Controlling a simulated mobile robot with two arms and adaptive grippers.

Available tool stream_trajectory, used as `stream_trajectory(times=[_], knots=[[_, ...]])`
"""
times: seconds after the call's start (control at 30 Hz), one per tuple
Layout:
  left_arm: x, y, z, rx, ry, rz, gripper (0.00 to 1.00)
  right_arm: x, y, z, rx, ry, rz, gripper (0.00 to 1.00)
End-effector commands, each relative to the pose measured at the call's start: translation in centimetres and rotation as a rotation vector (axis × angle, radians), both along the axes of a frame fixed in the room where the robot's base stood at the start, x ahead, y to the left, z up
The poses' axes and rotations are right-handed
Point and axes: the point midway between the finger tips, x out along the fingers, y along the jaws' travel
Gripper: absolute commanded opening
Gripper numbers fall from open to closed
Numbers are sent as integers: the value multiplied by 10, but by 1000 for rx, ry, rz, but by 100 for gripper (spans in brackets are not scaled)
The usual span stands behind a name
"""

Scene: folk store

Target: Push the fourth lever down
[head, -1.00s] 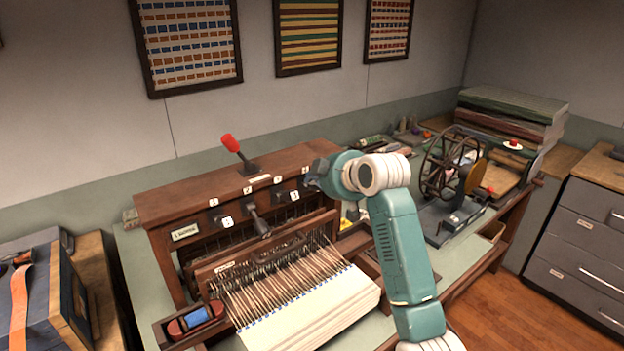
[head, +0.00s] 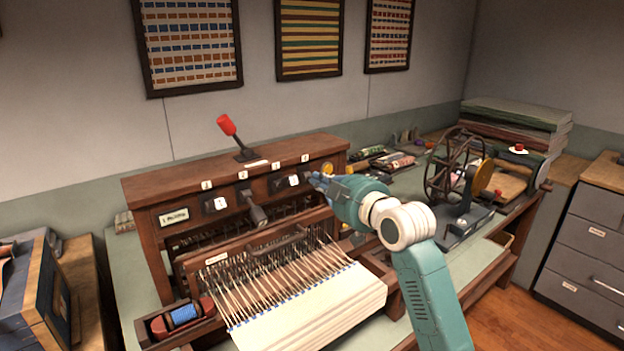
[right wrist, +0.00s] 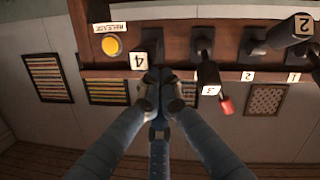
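A wooden loom box (head: 150,190) has a row of dark levers under small number cards. The second lever (head: 257,215) hangs lowered; its card reads 2 in the right wrist view (right wrist: 303,24). The third lever (head: 293,181) is raised; its card reads 3 in the wrist view (right wrist: 209,90). A card reading 4 (right wrist: 137,61) shows close to my fingertips. My left gripper is not in view.
A yellow release button (right wrist: 112,46) sits beside the fourth lever. A red-tipped handle (head: 227,125) stands on the box. Threads and cream cloth (head: 315,310) spread in front, with a blue spool (head: 184,315) at left. A spinning wheel (head: 457,165) stands to the right.

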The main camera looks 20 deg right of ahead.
Motion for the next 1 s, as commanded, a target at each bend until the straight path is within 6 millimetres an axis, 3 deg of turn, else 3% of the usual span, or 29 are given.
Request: stream_trajectory(times=[0.03, 0.3, 0.6, 1.0], knots=[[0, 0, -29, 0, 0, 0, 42, -2, -1, -22, 12, -40, -1, 0], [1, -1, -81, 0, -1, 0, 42, -4, -2, -36, 88, -245, -1, 0], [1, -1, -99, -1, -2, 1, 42, -4, -2, -41, 111, -312, -1, 0], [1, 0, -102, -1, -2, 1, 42, -3, -2, -44, 112, -309, -2, 0]])
